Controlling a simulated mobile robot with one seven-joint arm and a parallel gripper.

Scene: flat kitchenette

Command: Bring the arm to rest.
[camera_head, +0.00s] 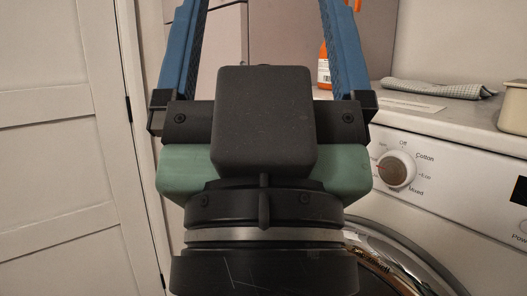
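My gripper (262,12) fills the middle of the head view, seen from behind with its fingers pointing up the picture. Its two blue fingers stand wide apart, and I see nothing held in the part of the gap that shows. The fingertips run out of the top of the picture. The black palm housing and the wrist below it hide what lies behind them.
A white washing machine (450,165) stands close on the right, its round door partly behind my wrist. On its top are a folded grey cloth (432,89), an orange-and-white bottle (324,72) and a beige container (514,108). A white panelled door (55,160) is on the left.

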